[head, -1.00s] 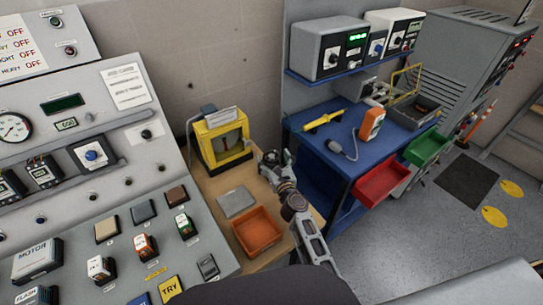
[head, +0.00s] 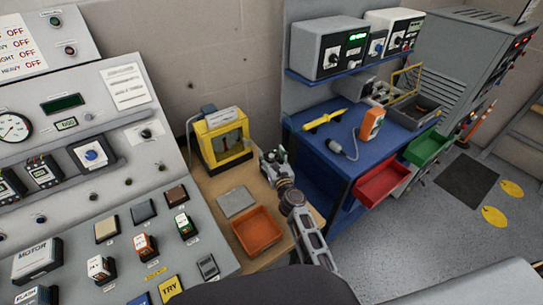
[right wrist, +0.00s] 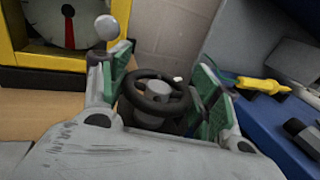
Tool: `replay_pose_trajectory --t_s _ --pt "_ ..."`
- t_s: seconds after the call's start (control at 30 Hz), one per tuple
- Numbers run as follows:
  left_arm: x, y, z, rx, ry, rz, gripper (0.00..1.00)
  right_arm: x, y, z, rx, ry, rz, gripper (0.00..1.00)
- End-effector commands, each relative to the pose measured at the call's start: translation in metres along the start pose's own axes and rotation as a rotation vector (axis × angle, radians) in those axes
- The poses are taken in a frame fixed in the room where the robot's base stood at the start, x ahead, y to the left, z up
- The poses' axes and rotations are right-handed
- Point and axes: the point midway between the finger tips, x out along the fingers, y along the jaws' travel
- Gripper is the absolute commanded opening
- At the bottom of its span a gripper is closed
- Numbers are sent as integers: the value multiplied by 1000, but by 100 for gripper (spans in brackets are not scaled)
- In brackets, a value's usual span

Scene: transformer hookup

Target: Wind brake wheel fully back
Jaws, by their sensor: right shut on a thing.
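The black brake wheel (right wrist: 158,94) shows in the right wrist view, a spoked ring with a grey hub. My right gripper (right wrist: 162,76) has its green-padded fingers on either side of the wheel and is shut on it. In the head view my right gripper (head: 270,158) is at the right edge of the wooden bench, beside the yellow-framed dial unit (head: 222,138); the wheel is largely hidden there by the gripper. The dial unit also shows in the right wrist view (right wrist: 18,56), with a red pointer on its face. My left gripper is not in view.
An orange tray (head: 257,230) and a grey plate (head: 237,202) lie on the wooden bench. The sloped control console (head: 115,190) stands to the left. The blue workbench (head: 325,150), with tools and red and green bins, stands close to the right.

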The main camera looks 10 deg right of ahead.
Motion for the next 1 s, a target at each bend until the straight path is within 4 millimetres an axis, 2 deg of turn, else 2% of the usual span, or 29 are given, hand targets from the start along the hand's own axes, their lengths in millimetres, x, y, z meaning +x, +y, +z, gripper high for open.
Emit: replay_pose_trajectory --t_s 0.47,1.0 --pt "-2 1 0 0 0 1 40 0 0 0 -3 0 17 39" --pt "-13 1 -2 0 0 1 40 0 -1 0 -2 2 119 39"
